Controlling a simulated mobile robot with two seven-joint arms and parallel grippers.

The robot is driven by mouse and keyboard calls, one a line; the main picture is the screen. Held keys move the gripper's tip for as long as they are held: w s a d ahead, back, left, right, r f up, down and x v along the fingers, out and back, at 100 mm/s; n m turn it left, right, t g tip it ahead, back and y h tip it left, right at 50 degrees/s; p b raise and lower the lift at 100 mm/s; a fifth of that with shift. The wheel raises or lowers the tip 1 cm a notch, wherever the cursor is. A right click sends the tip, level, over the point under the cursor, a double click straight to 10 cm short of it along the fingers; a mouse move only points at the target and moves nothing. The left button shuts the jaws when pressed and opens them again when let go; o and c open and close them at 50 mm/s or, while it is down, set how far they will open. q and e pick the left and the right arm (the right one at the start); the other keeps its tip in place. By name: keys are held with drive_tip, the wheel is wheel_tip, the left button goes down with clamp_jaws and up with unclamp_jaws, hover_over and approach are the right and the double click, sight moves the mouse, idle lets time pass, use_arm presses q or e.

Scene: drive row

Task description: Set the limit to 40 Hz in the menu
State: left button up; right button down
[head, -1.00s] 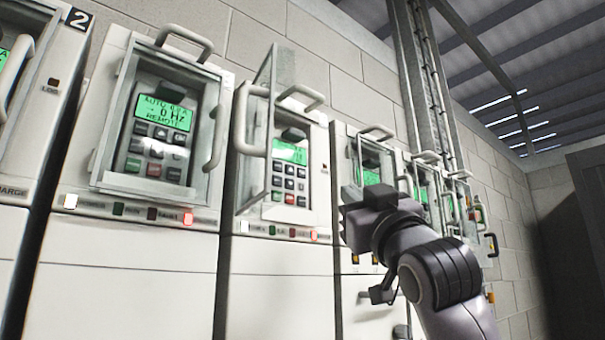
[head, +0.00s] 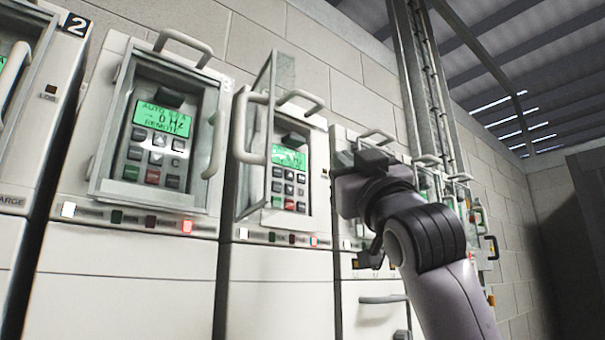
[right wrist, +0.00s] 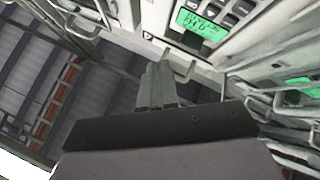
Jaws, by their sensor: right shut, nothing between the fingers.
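The drive with its clear cover swung open to the left stands mid-picture in the head view. Its keypad has a lit green screen (head: 289,157), too small to read, above several small buttons (head: 289,189). The open cover (head: 256,140) stands out edge-on. My right gripper (head: 345,188) is right of this keypad and apart from it, in front of the neighbouring drive, whose screen it hides. In the right wrist view its fingers (right wrist: 158,83) are together and empty, with a green screen (right wrist: 199,24) beyond them. My left gripper is not in view.
Cover handles (head: 217,145) stick out along the row. More drives recede right. Corrugated roofing (head: 500,60) is overhead.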

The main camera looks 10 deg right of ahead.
sight(301, 179)
drive_tip(key=shift+w+a+p, duration=0.2)
drive_tip(key=shift+w+a, duration=0.35)
drive_tip(key=shift+w, duration=0.4)
drive_tip(key=shift+w+a+p, duration=0.2)
drive_tip(key=shift+w+a, duration=0.35)
drive_tip(key=shift+w, duration=0.35)
drive_tip(key=shift+w+a+p, duration=0.2)
drive_tip(key=shift+w+a, duration=0.35)
drive_tip(key=shift+w, duration=0.4)
drive_tip(key=shift+w+a, duration=0.2)
drive_tip(key=shift+w, duration=0.15)
drive_tip(key=shift+w+a, duration=0.2)
drive_tip(key=shift+w, duration=0.1)
idle(0.5)
drive_tip(key=shift+s+d, duration=0.1)
drive_tip(key=shift+s+d+b, duration=0.3)
drive_tip(key=shift+s+b, duration=0.25)
